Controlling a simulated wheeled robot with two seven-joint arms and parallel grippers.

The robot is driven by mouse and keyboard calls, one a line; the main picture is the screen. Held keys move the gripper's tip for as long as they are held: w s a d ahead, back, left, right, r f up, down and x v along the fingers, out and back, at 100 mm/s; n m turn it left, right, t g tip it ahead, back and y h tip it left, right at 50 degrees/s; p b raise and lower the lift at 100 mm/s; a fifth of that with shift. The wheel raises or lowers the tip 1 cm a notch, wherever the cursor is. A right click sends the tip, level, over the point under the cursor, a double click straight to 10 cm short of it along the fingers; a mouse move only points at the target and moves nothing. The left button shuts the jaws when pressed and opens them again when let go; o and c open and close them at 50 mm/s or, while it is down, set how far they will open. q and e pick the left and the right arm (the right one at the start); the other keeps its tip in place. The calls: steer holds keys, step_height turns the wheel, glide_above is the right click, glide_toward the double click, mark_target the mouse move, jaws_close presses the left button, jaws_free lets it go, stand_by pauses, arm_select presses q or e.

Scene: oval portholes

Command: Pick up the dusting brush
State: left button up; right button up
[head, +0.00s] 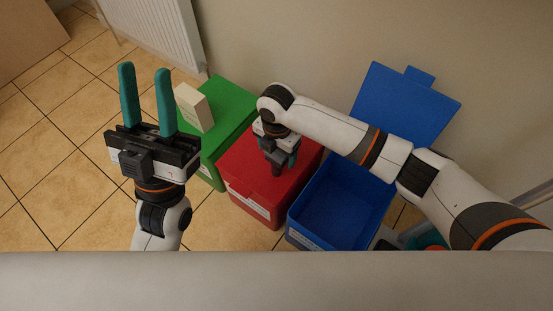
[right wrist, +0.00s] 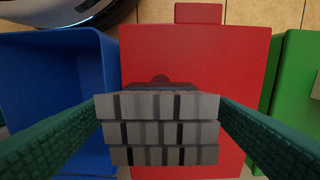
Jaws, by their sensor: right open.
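The dusting brush (right wrist: 160,130) appears in the right wrist view as a grey block of ribbed rows with a dark part behind it, over the red lid. In the head view only a small dark part of it (head: 277,169) shows below my right gripper (head: 280,154). My right gripper points down over the red box, open, with its teal fingers (right wrist: 160,108) on either side of the brush. I cannot tell whether either finger touches it. My left gripper (head: 145,72) is open and empty, raised at the left with its teal fingers pointing up.
The red box (head: 243,176) is closed. To its right stands a blue box (head: 316,237), open and empty, its lid (head: 400,110) tilted back. To its left a closed green box (head: 235,104) carries a cream block (head: 194,107). A radiator (head: 158,30) and wall stand behind. Tiled floor is clear at left.

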steer(key=c, duration=1.1)
